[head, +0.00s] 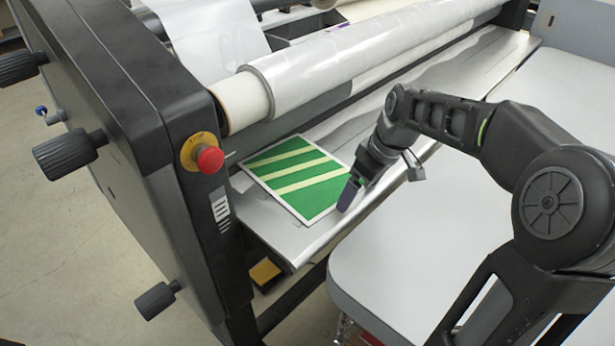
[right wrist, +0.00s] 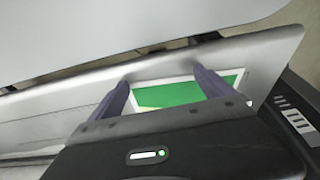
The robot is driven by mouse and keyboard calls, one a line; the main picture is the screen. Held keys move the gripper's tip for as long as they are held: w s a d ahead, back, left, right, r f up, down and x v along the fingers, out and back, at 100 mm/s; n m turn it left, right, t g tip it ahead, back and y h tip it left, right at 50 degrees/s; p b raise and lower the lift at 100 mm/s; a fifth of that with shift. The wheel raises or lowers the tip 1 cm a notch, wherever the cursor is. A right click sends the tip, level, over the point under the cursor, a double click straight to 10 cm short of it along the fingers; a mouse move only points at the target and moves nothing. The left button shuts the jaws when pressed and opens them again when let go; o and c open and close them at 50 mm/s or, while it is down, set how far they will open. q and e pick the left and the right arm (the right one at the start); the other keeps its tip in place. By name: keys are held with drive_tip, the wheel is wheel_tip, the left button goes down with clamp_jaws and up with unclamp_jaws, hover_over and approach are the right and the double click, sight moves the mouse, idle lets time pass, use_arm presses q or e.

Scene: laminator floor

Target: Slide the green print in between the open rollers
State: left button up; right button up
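The green print (head: 297,178), with pale yellow diagonal stripes and a white border, lies flat on the metal feed table (head: 300,245) of the laminator. Its far left edge is close to the dark gap below the large film-wrapped roller (head: 350,68); whether any of it is inside the gap I cannot tell. My right gripper (head: 347,196) is at the print's near right edge, pointing down. In the right wrist view its two dark fingers (right wrist: 163,88) are spread apart, with the print (right wrist: 180,93) showing between and beyond them. My left gripper is in neither view.
The black side housing (head: 120,130) with a red stop button (head: 210,159) and black knobs stands left of the print. A pale grey table (head: 440,230) lies at the right, in front of the feed table. The feed table right of the print is clear.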

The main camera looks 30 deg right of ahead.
sight(339, 191)
drive_tip(key=shift+w+a+p, duration=0.2)
drive_tip(key=shift+w+a, duration=0.05)
drive_tip(key=shift+w, duration=0.55)
drive_tip(key=shift+w+a+p, duration=0.15)
drive_tip(key=shift+w+a, duration=0.1)
drive_tip(key=shift+w, duration=0.55)
idle(0.4)
drive_tip(key=shift+s+d, duration=0.1)
drive_tip(key=shift+s, duration=0.15)
idle(0.3)
idle(0.4)
drive_tip(key=shift+s+a, duration=0.2)
drive_tip(key=shift+a, duration=0.4)
drive_tip(key=shift+w+a, duration=0.15)
drive_tip(key=shift+w, duration=0.35)
idle(0.5)
drive_tip(key=shift+s+d+b, duration=0.2)
drive_tip(key=shift+s+b, duration=0.1)
drive_tip(key=shift+s, duration=0.3)
idle(0.4)
drive_tip(key=shift+p+v, duration=2)
drive_tip(key=shift+v, duration=1.15)
drive_tip(key=shift+s, duration=0.1)
